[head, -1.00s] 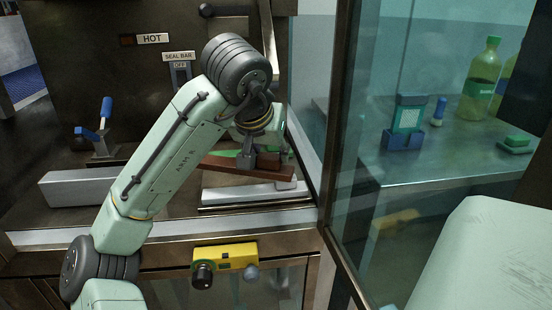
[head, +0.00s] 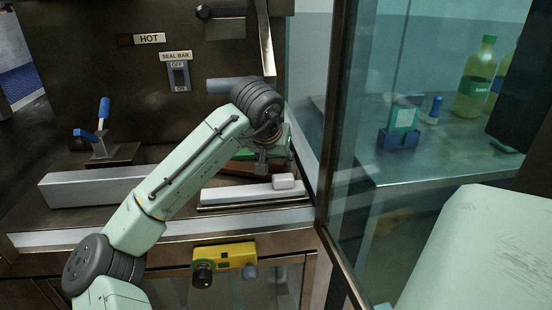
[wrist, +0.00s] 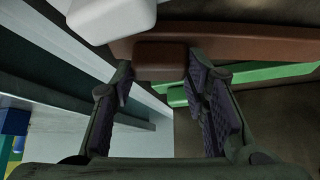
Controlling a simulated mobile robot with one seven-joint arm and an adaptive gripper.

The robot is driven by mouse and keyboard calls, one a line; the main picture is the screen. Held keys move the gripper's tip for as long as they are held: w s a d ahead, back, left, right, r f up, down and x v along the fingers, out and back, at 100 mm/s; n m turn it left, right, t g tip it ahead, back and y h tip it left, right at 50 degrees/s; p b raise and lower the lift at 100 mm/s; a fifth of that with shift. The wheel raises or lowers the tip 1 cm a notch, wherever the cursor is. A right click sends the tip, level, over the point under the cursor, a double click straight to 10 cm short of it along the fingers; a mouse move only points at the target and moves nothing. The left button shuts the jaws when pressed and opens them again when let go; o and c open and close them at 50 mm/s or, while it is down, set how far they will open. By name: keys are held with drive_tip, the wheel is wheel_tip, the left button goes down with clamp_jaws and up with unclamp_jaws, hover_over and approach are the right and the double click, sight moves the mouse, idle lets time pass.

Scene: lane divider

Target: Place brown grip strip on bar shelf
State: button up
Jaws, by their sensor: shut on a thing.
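The brown grip strip (head: 245,168) lies low behind the white bar in the head view, partly hidden by my arm. In the wrist view the strip (wrist: 240,45) crosses the top, and its brown block (wrist: 160,58) sits between my fingertips. My gripper (head: 263,166) is shut on it; the wrist view shows both fingers (wrist: 158,88) beside the block. A green strip (wrist: 275,73) runs just beyond the brown one. I cannot tell for sure which surface is the bar shelf, or whether the strip touches the surface below.
A white bar (head: 235,194) with a small white block (head: 284,182) lies in front of the strip. A long grey bar (head: 90,187) is at left. A glass panel (head: 350,150) stands close on the right. A yellow device (head: 225,257) is below the front edge.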

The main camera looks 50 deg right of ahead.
drive_tip(key=shift+f, duration=0.15)
drive_tip(key=o, duration=1.4)
drive_tip(key=shift+c, duration=0.2)
drive_tip(key=shift+s+a+r, duration=0.1)
drive_tip(key=shift+a+r, duration=0.05)
drive_tip(key=shift+r, duration=0.35)
drive_tip(key=v, duration=1.1)
drive_tip(key=shift+a, duration=0.15)
drive_tip(key=shift+s+r, duration=0.1)
